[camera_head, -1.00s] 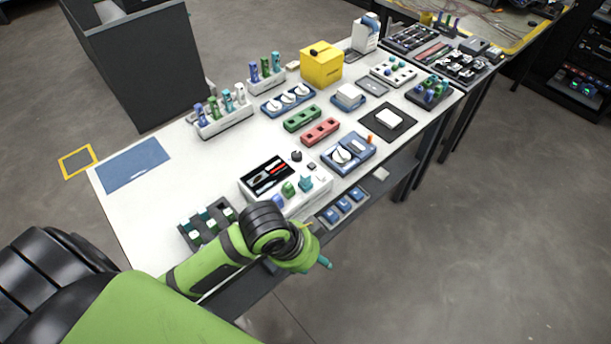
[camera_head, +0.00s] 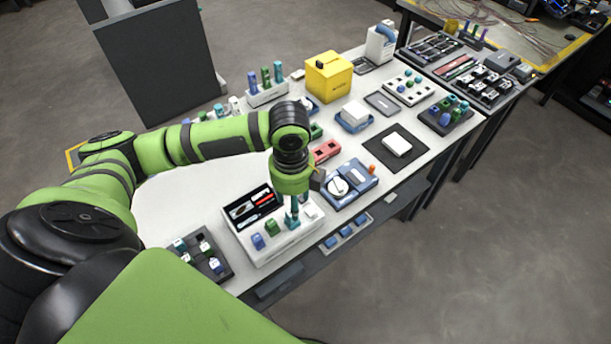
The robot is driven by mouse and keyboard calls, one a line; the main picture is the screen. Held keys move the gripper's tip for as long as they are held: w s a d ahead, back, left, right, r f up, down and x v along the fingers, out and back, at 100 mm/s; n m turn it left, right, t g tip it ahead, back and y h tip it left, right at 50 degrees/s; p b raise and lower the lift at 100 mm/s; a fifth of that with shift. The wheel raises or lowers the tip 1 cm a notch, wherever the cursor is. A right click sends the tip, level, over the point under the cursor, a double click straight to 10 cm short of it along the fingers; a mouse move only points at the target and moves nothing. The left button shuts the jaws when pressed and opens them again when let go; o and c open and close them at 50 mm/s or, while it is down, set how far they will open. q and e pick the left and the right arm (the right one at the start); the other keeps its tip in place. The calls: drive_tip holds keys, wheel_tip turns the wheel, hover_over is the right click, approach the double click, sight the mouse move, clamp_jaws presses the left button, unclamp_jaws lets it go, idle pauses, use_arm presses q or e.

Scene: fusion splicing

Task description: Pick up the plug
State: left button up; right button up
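A white tray (camera_head: 262,262) at the near edge of the table carries small coloured plug-like pieces: a blue one (camera_head: 257,241), a green one (camera_head: 271,227) and a teal one (camera_head: 294,219). I cannot tell which is the plug of the task. My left gripper (camera_head: 293,205) points down over the right part of the tray, at the teal piece. Its fingers are small and blend with the teal piece, so I cannot tell whether they are open or closed on it. My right gripper is not in view.
A black rack (camera_head: 213,266) stands left of the tray. A blue device with a white dial (camera_head: 350,186) is close on the right. A yellow box (camera_head: 328,77) and coloured tube holders stand behind. My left arm hides part of the table's middle. The near table edge is close.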

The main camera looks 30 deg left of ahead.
use_arm(q)
drive_tip(key=shift+f, duration=0.25)
drive_tip(key=shift+s+a+f+p, duration=0.1)
drive_tip(key=shift+s+f+p, duration=0.1)
drive_tip(key=shift+f+p, duration=0.35)
drive_tip(key=shift+s+a+f+p, duration=0.1)
drive_tip(key=shift+s+f+p, duration=0.1)
drive_tip(key=shift+f, duration=0.5)
wheel_tip(320, 180, down, 3)
drive_tip(key=shift+r+p, duration=0.2)
drive_tip(key=shift+p, duration=0.1)
drive_tip(key=shift+w+f, duration=0.15)
drive_tip(key=shift+f, duration=0.4)
drive_tip(key=c, duration=0.9)
drive_tip(key=shift+c, duration=0.3)
drive_tip(key=shift+r, duration=0.2)
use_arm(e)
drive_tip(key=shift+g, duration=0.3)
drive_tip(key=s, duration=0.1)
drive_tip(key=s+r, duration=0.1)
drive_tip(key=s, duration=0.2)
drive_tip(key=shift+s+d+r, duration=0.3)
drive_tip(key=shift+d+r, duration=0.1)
